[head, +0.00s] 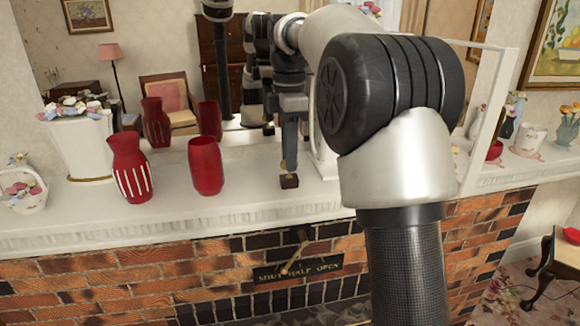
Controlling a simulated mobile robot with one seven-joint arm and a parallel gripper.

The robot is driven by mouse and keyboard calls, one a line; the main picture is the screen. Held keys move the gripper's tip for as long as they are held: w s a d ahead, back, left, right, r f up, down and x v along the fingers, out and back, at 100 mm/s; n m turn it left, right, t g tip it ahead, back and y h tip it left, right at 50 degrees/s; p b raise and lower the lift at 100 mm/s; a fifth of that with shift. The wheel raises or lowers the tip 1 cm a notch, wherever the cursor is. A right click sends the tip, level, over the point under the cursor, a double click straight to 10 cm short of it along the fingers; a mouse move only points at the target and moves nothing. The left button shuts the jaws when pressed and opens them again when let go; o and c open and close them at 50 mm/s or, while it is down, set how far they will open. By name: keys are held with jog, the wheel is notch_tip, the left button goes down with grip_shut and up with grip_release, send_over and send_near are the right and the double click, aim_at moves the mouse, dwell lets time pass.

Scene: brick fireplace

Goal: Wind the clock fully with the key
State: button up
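My gripper (289,160) points down just above the white mantel shelf, left of my large arm link. A small brown and dark piece (289,181) shows at its fingertips. I cannot tell whether this is the key, or whether the fingers are shut on it. A white upright thing (324,150) stands just right of the gripper, mostly hidden behind my arm. It may be the clock's edge, but no dial shows. A white frame (496,110) shows right of the arm; I cannot tell what it belongs to.
On the mantel shelf (240,212), a striped red vase (130,170) and a plain red vase (205,165) stand left of the gripper. A white planter (85,145) and a flower basket (20,188) stand farther left. A mirror stands behind. Ornaments (527,140) stand right.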

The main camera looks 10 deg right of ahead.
grip_shut()
jog(key=shift+r+p, duration=0.5)
jog(key=shift+r, duration=0.3)
jog(key=shift+r, duration=0.8)
dwell(0.3)
jog(key=shift+r, duration=0.45)
